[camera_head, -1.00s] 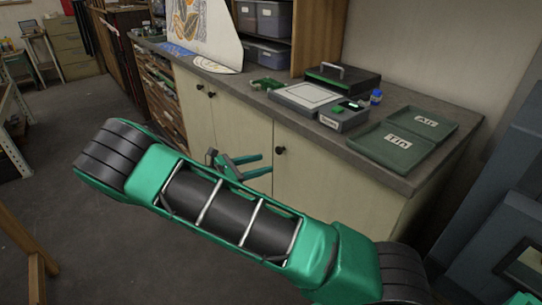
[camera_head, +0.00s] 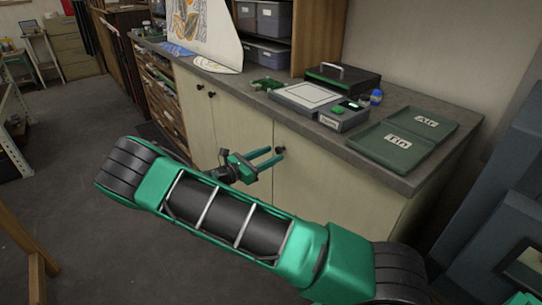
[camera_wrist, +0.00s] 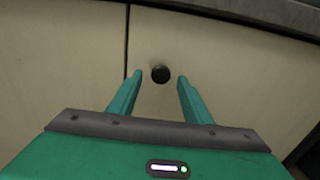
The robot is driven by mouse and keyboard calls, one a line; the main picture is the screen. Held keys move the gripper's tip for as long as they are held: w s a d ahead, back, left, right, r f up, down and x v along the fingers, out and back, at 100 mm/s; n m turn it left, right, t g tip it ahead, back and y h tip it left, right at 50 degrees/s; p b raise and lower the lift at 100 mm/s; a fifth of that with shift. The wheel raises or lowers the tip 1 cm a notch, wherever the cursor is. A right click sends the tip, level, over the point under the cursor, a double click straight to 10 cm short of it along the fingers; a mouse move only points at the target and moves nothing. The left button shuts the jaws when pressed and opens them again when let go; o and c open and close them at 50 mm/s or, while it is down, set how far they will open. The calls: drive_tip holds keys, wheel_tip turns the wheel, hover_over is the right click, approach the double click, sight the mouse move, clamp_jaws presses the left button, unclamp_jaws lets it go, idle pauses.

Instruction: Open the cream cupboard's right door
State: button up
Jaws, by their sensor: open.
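The cream cupboard's right door (camera_head: 325,195) is shut, flush with the panel to its left. Its round black knob (camera_head: 280,149) is near the door's upper left corner. In the wrist view the knob (camera_wrist: 160,74) shows between and just beyond my open fingertips, close to the vertical door gap (camera_wrist: 127,50). My gripper (camera_head: 272,157) is open in front of the door at about knob height; it also shows in the wrist view (camera_wrist: 158,78). Its fingers lie one on each side of the knob in that view. I cannot tell whether they reach around it.
The dark worktop (camera_head: 408,182) overhangs the doors. Two more knobs (camera_head: 200,87) are on the doors to the left. Floor (camera_head: 60,180) is clear at left.

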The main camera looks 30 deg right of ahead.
drive_tip(key=shift+w+d, duration=0.15)
drive_tip(key=shift+d, duration=0.55)
drive_tip(key=shift+a, duration=0.1)
clamp_jaws()
